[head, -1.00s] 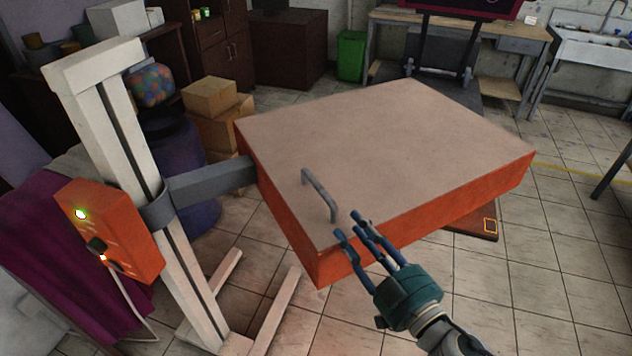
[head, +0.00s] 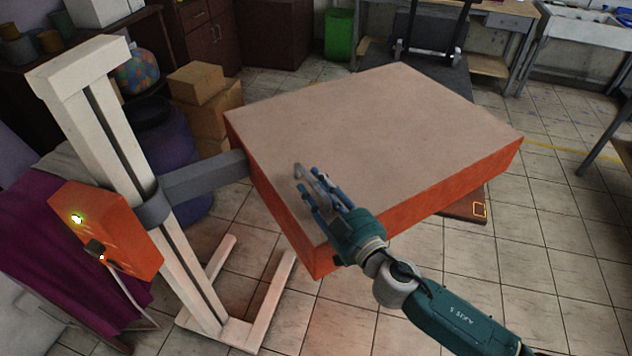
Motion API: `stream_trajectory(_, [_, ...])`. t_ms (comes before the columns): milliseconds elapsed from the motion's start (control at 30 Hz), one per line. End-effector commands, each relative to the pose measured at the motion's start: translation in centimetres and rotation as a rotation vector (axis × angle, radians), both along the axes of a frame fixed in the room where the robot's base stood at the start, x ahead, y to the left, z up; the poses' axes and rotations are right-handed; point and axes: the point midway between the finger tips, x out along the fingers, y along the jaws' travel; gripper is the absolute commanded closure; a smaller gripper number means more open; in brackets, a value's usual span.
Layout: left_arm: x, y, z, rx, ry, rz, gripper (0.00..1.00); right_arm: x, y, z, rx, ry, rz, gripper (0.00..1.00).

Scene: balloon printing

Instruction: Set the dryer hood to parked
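The dryer hood (head: 390,125) is a large flat box with a beige top and orange sides. It is held out on a grey arm (head: 205,176) from a white upright stand (head: 120,150). A grey bar handle (head: 299,172) stands on the hood's top near the left front corner. My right gripper (head: 312,190) is over that corner with its blue fingers at the handle. The fingers overlap the handle, and I cannot tell whether they grip it. An orange control box (head: 105,235) with a green light and a black knob is on the stand. My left gripper is not in view.
A brown board (head: 462,207) with a yellow-outlined square lies partly under the hood's right side. Cardboard boxes (head: 205,105) and a purple barrel (head: 165,150) stand behind the stand. Tiled floor (head: 540,240) is open at the right.

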Motion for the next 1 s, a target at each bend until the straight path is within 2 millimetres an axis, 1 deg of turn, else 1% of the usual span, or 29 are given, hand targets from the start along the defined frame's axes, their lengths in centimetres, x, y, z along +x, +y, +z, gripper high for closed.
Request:
stream_trajectory(33, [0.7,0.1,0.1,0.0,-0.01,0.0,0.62,0.1,0.1,0.1,0.0,-0.001,0.0,0.69])
stream_trajectory(100, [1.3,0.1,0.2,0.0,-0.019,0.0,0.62,0.2,0.2,0.0,0.0,-0.001,0.001,0.69])
stream_trajectory(267, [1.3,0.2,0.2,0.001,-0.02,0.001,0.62,0.2,0.1,0.0,0.001,0.001,0.0,0.69])
stream_trajectory(300, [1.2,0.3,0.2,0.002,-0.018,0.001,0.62,0.2,0.1,0.0,0.001,0.001,0.0,0.73])
stream_trajectory(367, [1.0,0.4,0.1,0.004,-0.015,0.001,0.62,0.2,0.1,0.0,0.001,0.001,0.0,0.85])
stream_trajectory(400, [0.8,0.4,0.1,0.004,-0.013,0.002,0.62,0.2,0.1,0.0,0.001,0.001,0.0,0.93])
stream_trajectory(433, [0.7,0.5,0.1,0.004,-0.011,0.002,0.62,0.2,0.1,0.0,0.001,0.001,0.001,0.99])
stream_trajectory(467, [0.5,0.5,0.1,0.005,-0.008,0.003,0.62,0.1,0.2,0.0,0.001,0.0,0.001,1.0])
stream_trajectory(733, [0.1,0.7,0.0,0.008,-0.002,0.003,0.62,0.2,0.1,0.1,0.003,0.0,0.001,1.0])
stream_trajectory(1000, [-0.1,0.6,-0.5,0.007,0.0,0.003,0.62,1.7,-1.1,0.2,0.005,-0.004,0.017,1.0])
